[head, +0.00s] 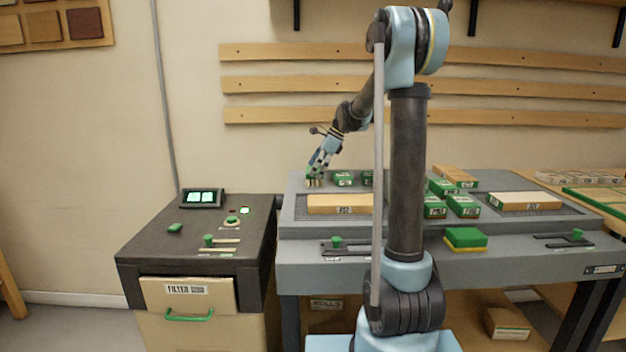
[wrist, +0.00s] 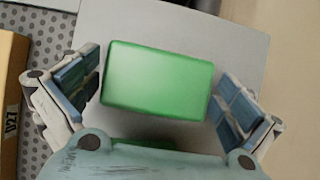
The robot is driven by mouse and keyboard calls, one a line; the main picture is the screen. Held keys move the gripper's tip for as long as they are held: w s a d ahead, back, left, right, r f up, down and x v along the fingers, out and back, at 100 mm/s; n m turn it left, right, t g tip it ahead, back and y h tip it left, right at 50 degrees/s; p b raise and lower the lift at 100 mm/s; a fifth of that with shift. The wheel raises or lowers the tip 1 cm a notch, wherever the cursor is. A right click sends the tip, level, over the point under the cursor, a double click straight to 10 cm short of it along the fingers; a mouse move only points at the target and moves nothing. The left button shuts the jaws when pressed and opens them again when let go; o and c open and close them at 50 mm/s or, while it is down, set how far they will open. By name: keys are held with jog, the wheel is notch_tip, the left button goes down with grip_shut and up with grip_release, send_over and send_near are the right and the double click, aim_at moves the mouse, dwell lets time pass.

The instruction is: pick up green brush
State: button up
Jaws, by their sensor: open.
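My gripper (wrist: 175,98) is open, with its blue-padded fingers on either side of a smooth green block-shaped top, which I take for the green brush (wrist: 157,80). There is a gap between each finger and the green top in the wrist view. In the head view my gripper (head: 316,174) is low over the back left corner of the grey bench. The brush's tan lower part (head: 314,183) shows just under the fingertips there; its green top is mostly hidden by the gripper.
A labelled wooden block (head: 340,204) lies near the brush on the perforated bench top. Green boxes (head: 344,179) stand just right of my gripper. A green and yellow block (head: 465,238) lies at the bench front. A dark cabinet (head: 200,240) stands left.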

jog(key=shift+a+f, duration=0.1)
jog(key=shift+f, duration=0.05)
jog(key=c, duration=1)
jog(key=shift+o, duration=0.2)
notch_tip(320, 180, up, 10)
jog(key=shift+r, duration=0.1)
jog(key=o, duration=0.3)
jog(key=shift+s, duration=0.1)
